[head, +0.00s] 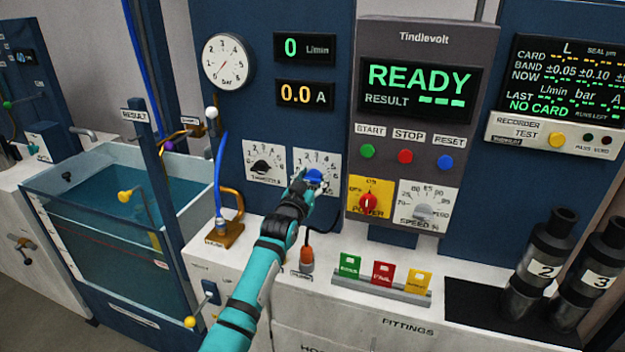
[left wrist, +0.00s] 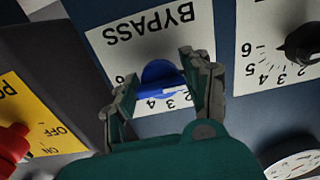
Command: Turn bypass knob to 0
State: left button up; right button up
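The blue bypass knob (head: 316,175) sits on a white dial plate (head: 330,157), with numbers around it. In the left wrist view the blue knob (left wrist: 160,78) and the word BYPASS show upside down, and the numbers 3 and 4 are readable below the knob. My left gripper (head: 308,183) is at the knob. In the left wrist view its two fingers (left wrist: 160,88) stand apart, one on each side of the knob. I cannot tell whether they touch it. The fingers partly hide the dial's scale. My right gripper is not in view.
A black-knobbed dial (head: 262,168) is just left of the bypass dial. The red power switch (head: 369,203) and speed knob (head: 423,212) are to its right. An orange-topped fitting (head: 307,259) and coloured cards (head: 383,274) stand below. A water tank (head: 120,200) is at left.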

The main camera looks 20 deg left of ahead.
pick_arm(q)
jog(key=o, duration=0.3)
jog(key=shift+o, duration=0.2)
jog(key=s, duration=1.2)
jog(key=shift+a, duration=0.2)
